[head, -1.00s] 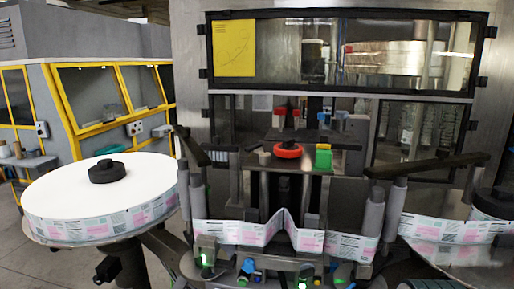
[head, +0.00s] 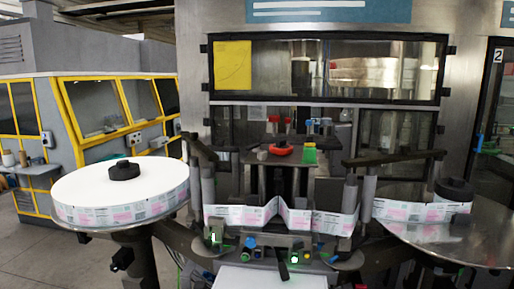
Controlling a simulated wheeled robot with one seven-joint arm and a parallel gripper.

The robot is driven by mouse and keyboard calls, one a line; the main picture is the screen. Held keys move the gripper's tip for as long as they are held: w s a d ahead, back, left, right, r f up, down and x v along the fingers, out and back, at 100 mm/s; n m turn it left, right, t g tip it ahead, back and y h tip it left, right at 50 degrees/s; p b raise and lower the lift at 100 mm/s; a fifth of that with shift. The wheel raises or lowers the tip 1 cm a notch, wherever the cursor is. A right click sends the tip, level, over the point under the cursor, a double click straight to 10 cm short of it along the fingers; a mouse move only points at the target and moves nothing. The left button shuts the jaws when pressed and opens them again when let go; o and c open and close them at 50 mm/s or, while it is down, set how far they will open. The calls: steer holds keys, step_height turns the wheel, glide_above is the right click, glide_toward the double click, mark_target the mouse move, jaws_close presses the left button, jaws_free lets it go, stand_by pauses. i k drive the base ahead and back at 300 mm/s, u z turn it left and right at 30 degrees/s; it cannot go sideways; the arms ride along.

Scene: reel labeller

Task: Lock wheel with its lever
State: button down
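A large white reel of printed labels (head: 85,190) lies flat at the left, with a black hub (head: 123,170) on its centre. A small black handle-like part (head: 122,260) sits on the stand below it; I cannot tell whether it is the wheel's lever. At the right is a bare metal disc (head: 440,240) with a black hub (head: 454,189) and a strip of labels around it. A dark lever-shaped part (head: 282,265) hangs at the machine's front middle. My gripper is not in view.
The label web (head: 285,217) runs between guide rollers across the labeller's front. Dark arms (head: 395,159) stand out at both sides. Coloured knobs (head: 250,248) line the lower front. A grey and yellow machine (head: 105,110) stands at the left. Floor (head: 70,262) shows at the lower left.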

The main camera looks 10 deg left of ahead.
mark_target(256, 147)
steer(key=u, duration=0.5)
steer(key=i, duration=1.1)
steer(key=z, duration=0.5)
